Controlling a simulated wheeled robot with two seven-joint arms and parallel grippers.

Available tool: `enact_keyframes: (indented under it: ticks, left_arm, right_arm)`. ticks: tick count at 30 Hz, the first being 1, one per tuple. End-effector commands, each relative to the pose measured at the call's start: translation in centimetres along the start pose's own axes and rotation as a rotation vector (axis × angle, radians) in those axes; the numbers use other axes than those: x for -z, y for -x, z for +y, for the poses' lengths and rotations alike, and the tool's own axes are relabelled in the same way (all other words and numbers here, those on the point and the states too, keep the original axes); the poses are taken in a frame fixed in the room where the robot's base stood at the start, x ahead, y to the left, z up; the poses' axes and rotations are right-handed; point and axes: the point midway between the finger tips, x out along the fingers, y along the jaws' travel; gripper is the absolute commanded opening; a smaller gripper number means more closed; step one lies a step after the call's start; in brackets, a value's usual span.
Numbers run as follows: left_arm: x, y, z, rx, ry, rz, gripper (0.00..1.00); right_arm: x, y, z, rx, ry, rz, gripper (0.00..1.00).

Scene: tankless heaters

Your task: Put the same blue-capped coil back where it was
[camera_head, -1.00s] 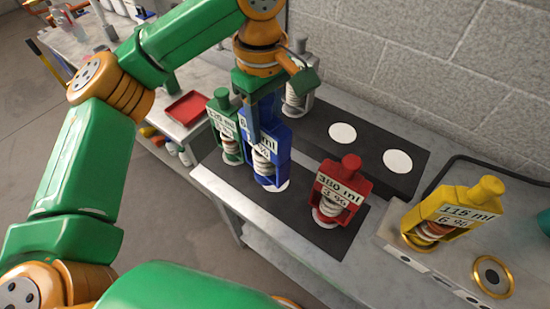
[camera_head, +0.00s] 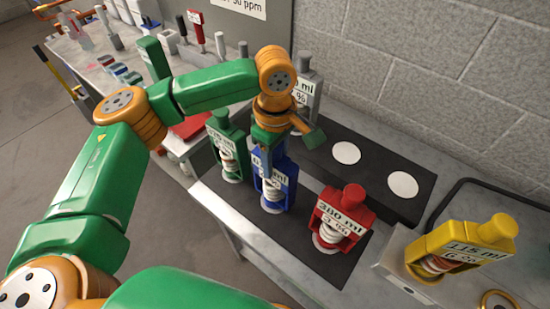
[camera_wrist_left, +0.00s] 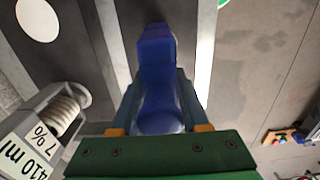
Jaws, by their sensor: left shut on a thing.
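The blue-capped coil (camera_head: 276,187) stands upright in the front row on the black mat, between the green coil (camera_head: 228,150) and the red coil (camera_head: 341,217). My left gripper (camera_head: 268,148) is above it, shut on its blue cap. The left wrist view shows the blue cap (camera_wrist_left: 160,115) between the two fingers. The coil's foot is over its spot in the front row; I cannot tell whether it fully rests there. My right gripper is not in view.
A grey coil (camera_head: 306,92) stands behind my gripper; it also shows in the left wrist view (camera_wrist_left: 45,130). Two bare white discs (camera_head: 346,153) (camera_head: 402,185) lie on the raised back step. A red tray (camera_head: 190,127) is at the left.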

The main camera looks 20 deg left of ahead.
Motion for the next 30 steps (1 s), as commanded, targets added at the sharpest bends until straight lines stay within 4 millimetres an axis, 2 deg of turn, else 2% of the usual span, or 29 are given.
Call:
enact_keyframes:
  ticks: [8,9,12,23,26,30]
  left_arm:
    - [0.0,0.0,0.0,-0.001,0.0,0.0,0.0]
    - [0.0,-0.2,0.0,0.0,0.0,0.0,0.47]
    - [0.0,-0.2,0.0,0.0,0.0,0.0,0.74]
    - [0.0,0.3,0.1,-0.002,0.0,0.001,0.75]
    - [0.0,2.0,0.1,-0.004,0.0,0.0,0.75]
    - [0.0,5.7,0.1,-0.005,0.0,0.0,0.75]
  right_arm:
    - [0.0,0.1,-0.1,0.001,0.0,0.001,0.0]
    - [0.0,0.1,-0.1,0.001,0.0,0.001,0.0]
    - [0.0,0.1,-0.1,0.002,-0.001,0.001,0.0]
    - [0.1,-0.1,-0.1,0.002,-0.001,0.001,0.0]
    - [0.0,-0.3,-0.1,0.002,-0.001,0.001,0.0]
    - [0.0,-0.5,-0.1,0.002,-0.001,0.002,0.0]
